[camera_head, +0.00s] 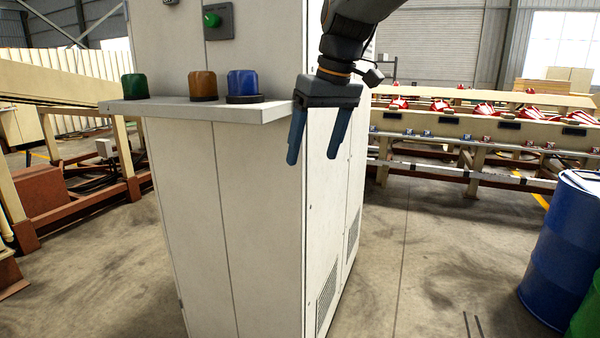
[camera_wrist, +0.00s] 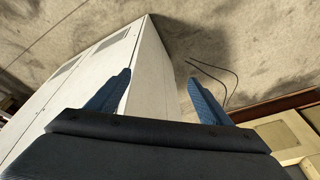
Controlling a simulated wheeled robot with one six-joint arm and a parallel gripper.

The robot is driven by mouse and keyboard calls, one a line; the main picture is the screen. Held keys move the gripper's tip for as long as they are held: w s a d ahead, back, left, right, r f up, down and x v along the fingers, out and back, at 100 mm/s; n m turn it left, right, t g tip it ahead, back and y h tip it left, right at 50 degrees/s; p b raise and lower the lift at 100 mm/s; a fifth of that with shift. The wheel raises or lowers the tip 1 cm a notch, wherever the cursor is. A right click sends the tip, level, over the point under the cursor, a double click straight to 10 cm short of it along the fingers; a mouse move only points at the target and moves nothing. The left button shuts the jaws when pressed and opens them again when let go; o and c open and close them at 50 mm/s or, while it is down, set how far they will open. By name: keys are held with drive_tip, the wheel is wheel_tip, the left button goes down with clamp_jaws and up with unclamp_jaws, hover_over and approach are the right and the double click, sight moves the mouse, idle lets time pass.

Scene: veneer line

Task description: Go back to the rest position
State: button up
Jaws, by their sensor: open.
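My gripper (camera_head: 317,138) hangs from my arm at the upper middle of the head view, its two blue fingers pointing down and spread apart. It is open with nothing between the fingers. It appears in front of the right part of the white cabinet (camera_head: 258,220), close to the right end of the shelf in the picture. In the wrist view the two blue fingers of my gripper (camera_wrist: 160,92) are apart, with the white cabinet (camera_wrist: 85,75) and bare floor beyond them.
A blue barrel (camera_head: 563,250) stands at right. A conveyor line (camera_head: 470,130) runs behind. Floor (camera_head: 430,270) between is clear.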

drive_tip(key=s+d+f+m, duration=0.2)
drive_tip(key=s+d+f, duration=0.3)
drive_tip(key=f, duration=0.4)
drive_tip(key=s+d+f+m+h, duration=0.1)
drive_tip(key=s+d+f+m, duration=0.1)
drive_tip(key=s+d+f, duration=0.4)
drive_tip(key=s+d+f+m+h, duration=0.1)
drive_tip(key=s+d+f, duration=0.4)
drive_tip(key=f, duration=0.8)
drive_tip(key=s+m, duration=0.1)
drive_tip(key=s, duration=0.2)
drive_tip(key=shift+s+d+f+m+g, duration=0.15)
drive_tip(key=shift+s+f+m+g, duration=0.15)
drive_tip(key=shift+m+g, duration=0.1)
drive_tip(key=shift+w, duration=0.1)
